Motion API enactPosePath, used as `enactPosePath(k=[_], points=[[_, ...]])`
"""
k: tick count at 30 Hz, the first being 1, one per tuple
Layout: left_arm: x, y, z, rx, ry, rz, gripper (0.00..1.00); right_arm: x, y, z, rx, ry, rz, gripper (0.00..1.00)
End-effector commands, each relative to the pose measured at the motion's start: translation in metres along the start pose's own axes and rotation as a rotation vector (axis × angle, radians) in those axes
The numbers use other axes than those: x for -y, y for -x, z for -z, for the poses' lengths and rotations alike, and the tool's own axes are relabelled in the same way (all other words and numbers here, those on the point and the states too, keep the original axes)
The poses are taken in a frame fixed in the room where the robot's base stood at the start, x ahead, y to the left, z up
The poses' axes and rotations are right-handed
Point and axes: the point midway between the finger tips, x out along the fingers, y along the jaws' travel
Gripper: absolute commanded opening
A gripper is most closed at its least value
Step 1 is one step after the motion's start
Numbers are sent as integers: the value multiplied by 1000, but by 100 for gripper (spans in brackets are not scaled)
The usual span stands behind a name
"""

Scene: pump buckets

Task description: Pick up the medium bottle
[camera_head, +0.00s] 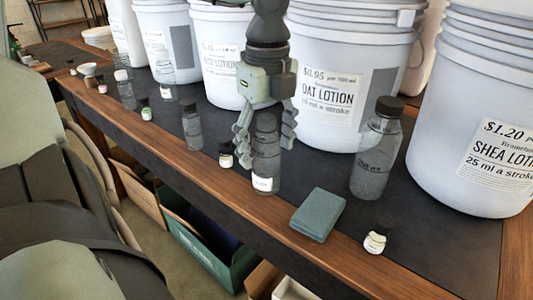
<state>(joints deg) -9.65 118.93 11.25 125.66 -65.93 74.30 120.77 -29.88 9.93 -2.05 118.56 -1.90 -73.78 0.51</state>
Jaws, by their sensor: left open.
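A medium clear bottle (266,160) with a dark cap and a white label low on its side stands upright on the dark table top. My left gripper (266,143) points down over it, open, with one finger on each side of the bottle. The gripper hides part of the view around the cap, and I cannot tell whether the fingers touch the bottle. A larger clear bottle (372,165) with a black cap stands to the right. My right gripper is not in view.
A small dark-capped jar (226,157) stands close to the left finger. White lotion buckets (326,125) line the back. More small bottles (192,128) stand further left.

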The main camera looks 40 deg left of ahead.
Motion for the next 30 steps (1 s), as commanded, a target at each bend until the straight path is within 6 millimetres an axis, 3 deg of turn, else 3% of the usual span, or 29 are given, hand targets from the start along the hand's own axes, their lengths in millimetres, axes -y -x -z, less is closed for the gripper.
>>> enactPosePath(k=[4,16,25,30], points=[[0,0,0,0,0,0,69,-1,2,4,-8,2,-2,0],[0,0,0,0,0,0,20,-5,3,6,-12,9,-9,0],[0,3,0,0,0,1,20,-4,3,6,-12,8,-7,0],[1,17,-1,1,1,5,20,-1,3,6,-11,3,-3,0]])
